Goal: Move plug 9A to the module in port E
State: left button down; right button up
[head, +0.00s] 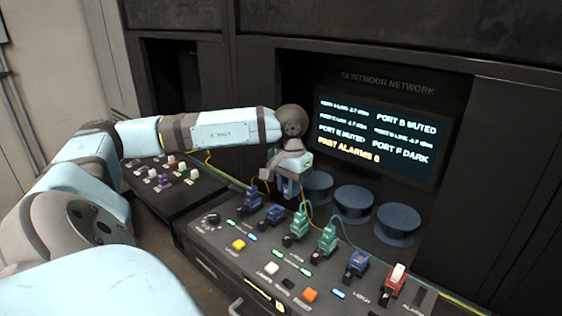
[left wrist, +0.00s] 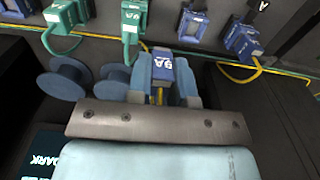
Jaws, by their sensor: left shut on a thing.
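My left gripper (left wrist: 164,80) is shut on a blue plug (left wrist: 161,66) whose label looks like 9A, with a yellow cable. In the head view the left gripper (head: 279,183) is above the console, left of the screen, and the plug is mostly hidden. Below it stand a dark blue module (head: 252,200), a second blue module (head: 275,213), and green ones (head: 299,227) (head: 327,240). In the left wrist view a blue module (left wrist: 192,22) lies beyond the held plug, apart from it. Which module is port E, I cannot tell. My right gripper is not in view.
Farther right are a blue module (head: 357,263) and a red-and-white switch (head: 396,279). Round blue spools (head: 354,203) stand behind the row. The screen (head: 375,138) shows port lines. A panel of small plugs (head: 165,178) is at left. Yellow and green cables run along the console.

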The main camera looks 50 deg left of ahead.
pick_arm(q)
jog(key=w+d+p, duration=0.1)
jog(key=d, duration=0.2)
jog(key=d+p, duration=0.2)
jog(key=d, duration=0.2)
jog(key=w+d+p, duration=0.1)
jog(key=d+p, duration=0.1)
jog(key=d, duration=0.1)
jog(key=shift+w+d+r, duration=0.15)
jog(key=shift+w+d, duration=0.15)
jog(key=shift+d, duration=0.1)
jog(key=w+d+p, duration=0.2)
jog(key=d+p, duration=0.2)
jog(key=d, duration=0.5)
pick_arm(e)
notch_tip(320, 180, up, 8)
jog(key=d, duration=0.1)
pick_arm(q)
notch_tip(320, 180, down, 5)
jog(key=b, duration=0.5)
jog(key=shift+w+d, duration=0.1)
jog(key=shift+w, duration=0.05)
jog(key=shift+f+b, duration=0.35)
jog(key=shift+b, duration=0.05)
jog(key=shift+f+b, duration=0.45)
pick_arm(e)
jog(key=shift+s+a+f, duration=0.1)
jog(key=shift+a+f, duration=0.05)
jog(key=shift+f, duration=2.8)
